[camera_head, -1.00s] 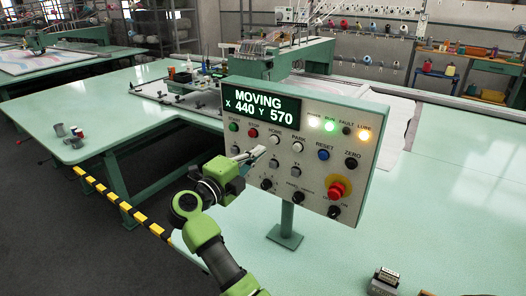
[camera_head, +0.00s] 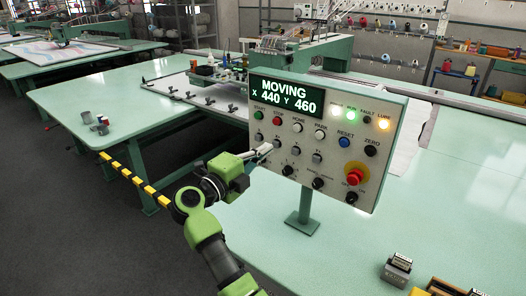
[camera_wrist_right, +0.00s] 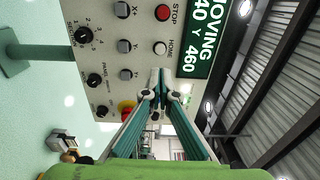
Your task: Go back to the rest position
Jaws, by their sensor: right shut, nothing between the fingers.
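The control panel (camera_head: 230,95) stands on a post above a pale green table; its screen (camera_head: 286,97) reads MOVING, X 440, Y 460. My right gripper (camera_head: 266,149) is shut and empty in front of the panel's left half, below the START and STOP buttons. In the right wrist view, the shut fingertips (camera_wrist_right: 159,80) point at the panel just past the HOME button (camera_wrist_right: 160,47). A gap to the panel is hard to judge. My left gripper is not in view.
A red emergency knob (camera_head: 355,172) is on the panel's lower right. Small blocks (camera_head: 397,268) lie at the table's front right. A striped yellow-black edge (camera_head: 140,180) runs left of my arm.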

